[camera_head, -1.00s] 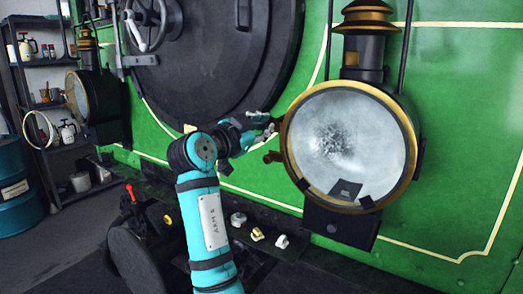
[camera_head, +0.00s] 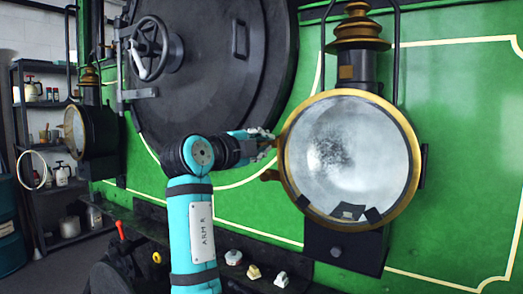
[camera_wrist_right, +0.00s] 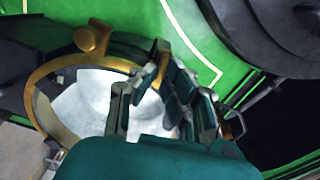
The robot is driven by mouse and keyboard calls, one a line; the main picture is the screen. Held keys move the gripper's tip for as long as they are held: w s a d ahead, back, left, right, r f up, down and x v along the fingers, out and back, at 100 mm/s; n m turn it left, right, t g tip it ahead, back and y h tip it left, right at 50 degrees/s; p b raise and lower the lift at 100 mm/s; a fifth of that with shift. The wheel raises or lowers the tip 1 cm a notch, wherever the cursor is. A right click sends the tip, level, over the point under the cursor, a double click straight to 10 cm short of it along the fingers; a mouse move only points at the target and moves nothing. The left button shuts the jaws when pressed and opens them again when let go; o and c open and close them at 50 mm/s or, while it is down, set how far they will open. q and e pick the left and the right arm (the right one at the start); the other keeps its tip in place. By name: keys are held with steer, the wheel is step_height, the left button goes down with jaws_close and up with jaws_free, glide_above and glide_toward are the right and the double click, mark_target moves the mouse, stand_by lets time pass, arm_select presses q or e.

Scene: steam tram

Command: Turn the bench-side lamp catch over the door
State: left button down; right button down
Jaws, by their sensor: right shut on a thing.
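The large round lamp (camera_head: 345,150) with a brass rim and clouded glass stands on the green front at the right of the head view; its glass also shows in the wrist view (camera_wrist_right: 85,100). A separate brass-brown knob (camera_head: 270,175) sticks out lower on the rim's left side. My left gripper is not in view.
The big dark round door (camera_head: 215,70) with a handwheel (camera_head: 152,48) is behind and left of my right arm. A second lamp (camera_head: 88,130) and a shelf (camera_head: 48,100) are at the far left. Small fittings (camera_head: 254,272) sit on the ledge below.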

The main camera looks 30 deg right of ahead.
steer(key=shift+r+m+b, duration=0.2)
steer(key=shift+m+b, duration=0.15)
steer(key=shift+m, duration=0.45)
steer(key=c, duration=1.6)
jaws_free()
steer(key=shift+o, duration=0.8)
steer(key=shift+w+f, duration=0.1)
steer(key=shift+f, duration=0.1)
steer(key=v, duration=0.7)
steer(key=shift+a, duration=0.15)
steer(key=shift+r, duration=0.1)
